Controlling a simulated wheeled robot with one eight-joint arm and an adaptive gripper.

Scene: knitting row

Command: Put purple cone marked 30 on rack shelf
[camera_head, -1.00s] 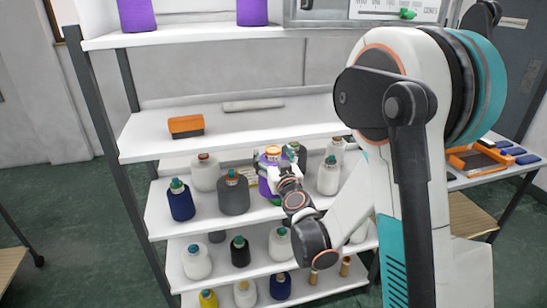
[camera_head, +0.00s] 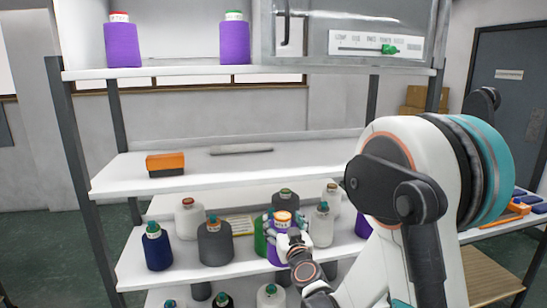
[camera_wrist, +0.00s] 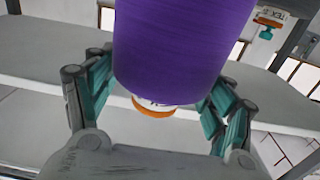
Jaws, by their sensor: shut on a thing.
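My gripper (camera_head: 284,238) is shut on a purple cone with an orange top (camera_head: 276,257), in front of the cone-filled shelf. In the wrist view the purple cone (camera_wrist: 180,50) fills the upper middle between my gripper's two fingers (camera_wrist: 155,105). Its orange-edged end points down in that picture. Its label is mostly hidden, and I cannot read a 30. The rack's top shelf (camera_head: 180,70) bears a purple cone with a red top (camera_head: 122,45) and one with a green top (camera_head: 234,42). The shelf below (camera_head: 300,154) is mostly bare.
An orange and dark block (camera_head: 165,164) and a flat grey bar (camera_head: 241,150) lie on the bare shelf. A grey cone (camera_head: 215,243), a navy cone (camera_head: 157,250) and a cream cone (camera_head: 320,227) stand near my gripper. My arm hides the rack's right side.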

